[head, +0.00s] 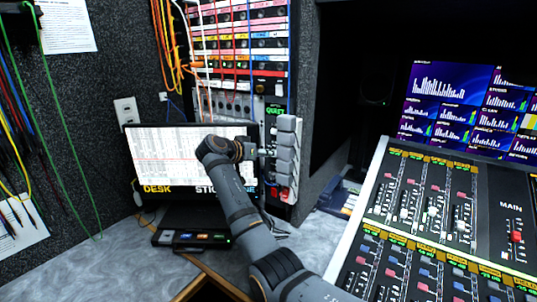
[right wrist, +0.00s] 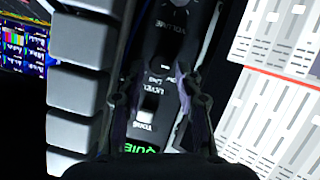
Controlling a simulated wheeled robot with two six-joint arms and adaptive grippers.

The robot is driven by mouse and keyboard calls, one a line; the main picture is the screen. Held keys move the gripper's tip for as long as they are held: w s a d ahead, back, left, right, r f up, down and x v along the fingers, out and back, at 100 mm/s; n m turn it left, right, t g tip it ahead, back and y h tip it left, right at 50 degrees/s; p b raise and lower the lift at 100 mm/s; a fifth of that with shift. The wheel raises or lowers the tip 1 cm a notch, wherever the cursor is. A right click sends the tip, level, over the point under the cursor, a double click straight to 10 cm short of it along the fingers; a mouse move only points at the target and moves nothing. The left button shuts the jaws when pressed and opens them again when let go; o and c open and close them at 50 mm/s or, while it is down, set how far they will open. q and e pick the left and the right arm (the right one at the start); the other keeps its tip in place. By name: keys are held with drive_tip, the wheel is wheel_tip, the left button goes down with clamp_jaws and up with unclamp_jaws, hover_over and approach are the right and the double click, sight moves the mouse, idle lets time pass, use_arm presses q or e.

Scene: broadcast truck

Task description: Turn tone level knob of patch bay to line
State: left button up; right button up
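The patch bay (head: 240,50) stands behind the monitor, with coloured cables hanging over its upper rows. My right gripper (head: 265,152) reaches in front of its lower right part, beside a column of grey blocks. In the right wrist view, my right gripper's fingertips (right wrist: 158,72) are apart. Between them is a dark, knob-like part with a small white mark (right wrist: 165,68), seemingly the tone level knob. Printed labels "LEVEL", "LINE" and "TONE" show below it, upside down. I cannot tell whether the fingers touch the knob. My left gripper is not in view.
A small button box (head: 190,239) lies on the desk. A mixing console (head: 420,220) fills the right side. Grey blocks (right wrist: 78,95) stand close beside the fingers. A volume knob (right wrist: 180,8) is at the top.

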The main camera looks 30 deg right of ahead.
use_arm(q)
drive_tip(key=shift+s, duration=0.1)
use_arm(e)
drive_tip(key=shift+x, duration=0.9)
clamp_jaws()
use_arm(q)
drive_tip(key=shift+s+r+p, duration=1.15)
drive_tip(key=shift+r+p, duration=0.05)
drive_tip(key=shift+p, duration=0.45)
use_arm(e)
drive_tip(key=shift+w+a+f+n+g+h, duration=0.1)
drive_tip(key=shift+n+g+h, duration=0.65)
drive_tip(key=shift+n, duration=0.85)
drive_tip(key=shift+w+a+f+n+g+h, duration=0.1)
drive_tip(key=shift+n+g+h, duration=0.6)
drive_tip(key=shift+n, duration=0.9)
